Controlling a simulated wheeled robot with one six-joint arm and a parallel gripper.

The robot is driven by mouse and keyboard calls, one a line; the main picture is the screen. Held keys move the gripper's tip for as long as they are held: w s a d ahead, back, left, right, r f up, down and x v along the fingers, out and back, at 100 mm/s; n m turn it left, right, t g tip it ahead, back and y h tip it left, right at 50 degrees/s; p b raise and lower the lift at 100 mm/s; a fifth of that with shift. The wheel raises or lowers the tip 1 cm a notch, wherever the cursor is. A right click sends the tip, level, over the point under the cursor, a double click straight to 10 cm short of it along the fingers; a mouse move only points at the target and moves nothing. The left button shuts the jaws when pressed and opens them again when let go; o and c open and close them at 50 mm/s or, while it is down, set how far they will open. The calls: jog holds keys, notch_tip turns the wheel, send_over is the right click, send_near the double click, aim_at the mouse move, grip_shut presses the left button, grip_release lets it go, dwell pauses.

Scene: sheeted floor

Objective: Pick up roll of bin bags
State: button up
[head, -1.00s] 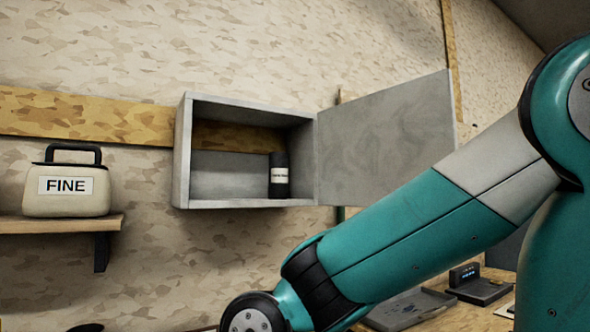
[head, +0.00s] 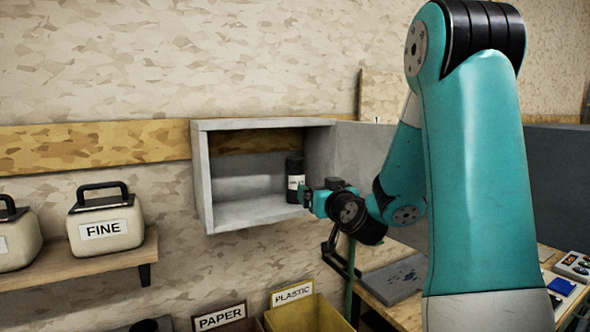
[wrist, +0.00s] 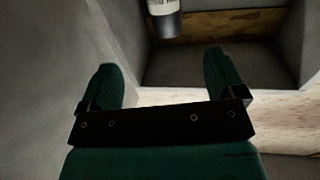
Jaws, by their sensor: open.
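The roll of bin bags (head: 294,168) is a dark upright cylinder with a white label, standing inside the grey wall cabinet (head: 202,180) at its right side. My gripper (head: 306,196) is at the right of the cabinet's opening, close in front of the roll's lower part and overlapping it in the head view. In the wrist view my gripper (wrist: 160,60) has its two green fingers apart with nothing between them. The roll (wrist: 166,24) shows there beyond the fingertips, cut off by the top edge.
The cabinet's door (head: 362,170) stands open to the right, beside my arm. A shelf (head: 90,265) at left holds a container labelled FINE (head: 104,225). Bins labelled PAPER (head: 220,318) and PLASTIC (head: 305,315) are below. A workbench (head: 400,310) with items is at right.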

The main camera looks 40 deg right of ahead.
jog(key=p, duration=0.8)
send_near(298, 176)
jog(key=x, duration=0.5)
jog(key=shift+d+r, duration=0.1)
jog(key=shift+d, duration=0.3)
jog(key=shift+w+d+f, duration=0.2)
jog(key=shift+w+d, duration=0.05)
jog(key=shift+w, duration=0.4)
jog(key=p+x, duration=0.2)
jog(key=p, duration=0.1)
jog(key=p+x, duration=0.2)
jog(key=p, duration=0.1)
jog(key=shift+w+a+r, duration=0.1)
jog(key=shift+a, duration=0.15)
jog(key=shift+w+d+f+p, duration=0.25)
jog(key=shift+w+p, duration=0.05)
jog(key=shift+w, duration=0.2)
jog(key=shift+c, duration=0.3)
jog(key=c, duration=1.1)
